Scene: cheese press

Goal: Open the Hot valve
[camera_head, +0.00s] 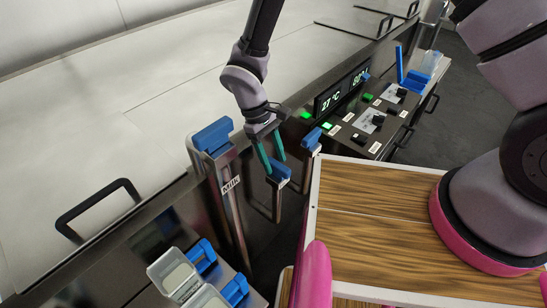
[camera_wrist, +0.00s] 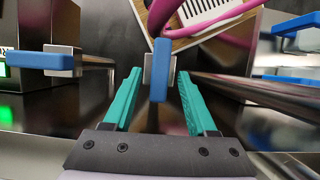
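My gripper (camera_wrist: 160,74) is open, with a green finger on either side of a blue valve handle (camera_wrist: 160,70). A gap shows between the handle and each finger. In the head view, my gripper (camera_head: 275,166) points down at this middle handle (camera_head: 280,172), which sits on a metal pipe. A second blue handle (camera_head: 311,139) is just to the right; it also shows at the left of the wrist view (camera_wrist: 40,60), lying crosswise. The small labels on these two valves are too small to read, so I cannot tell which is Hot.
The taller valve labelled MILK (camera_head: 212,137) stands left of my gripper. A control panel (camera_head: 372,122) with displays is at right. A wooden-topped surface (camera_head: 375,215) is in front. Clear containers with blue parts (camera_head: 178,275) stand at lower left.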

